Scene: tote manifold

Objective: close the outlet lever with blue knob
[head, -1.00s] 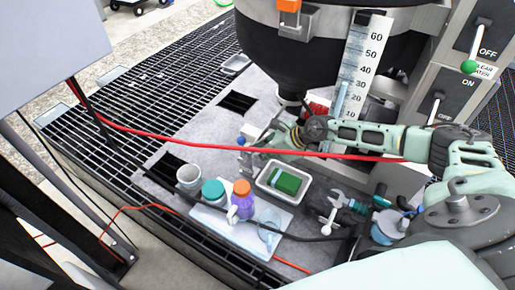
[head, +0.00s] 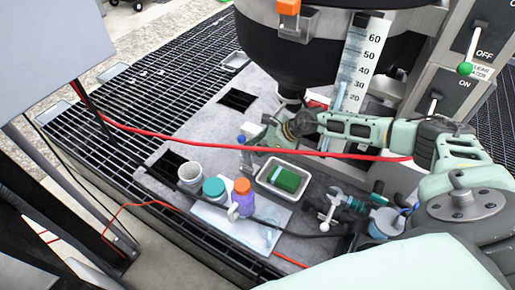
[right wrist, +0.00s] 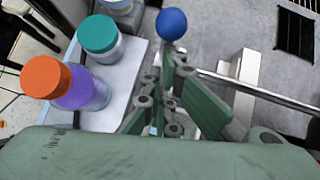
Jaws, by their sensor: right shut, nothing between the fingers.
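The blue knob (head: 241,140) is on the outlet lever, below the black vessel. In the right wrist view the blue knob (right wrist: 171,23) shows large, just beyond my fingers. The lever's stem below the knob is mostly hidden by the fingers. My right gripper (head: 256,143) reaches in from the right and is close beside the knob, on its right in the head view. In the right wrist view its green fingers (right wrist: 165,85) are shut with nothing between them. I cannot tell whether they touch the lever. My left gripper is not in view.
A grey tray (head: 262,178) with a green block, a purple bottle (head: 242,200), a teal-lidded jar (head: 214,190) and a pale cup (head: 191,175) stand in front. A red cable (head: 200,146) crosses below my right arm. A ruler (head: 352,75) stands by the vessel.

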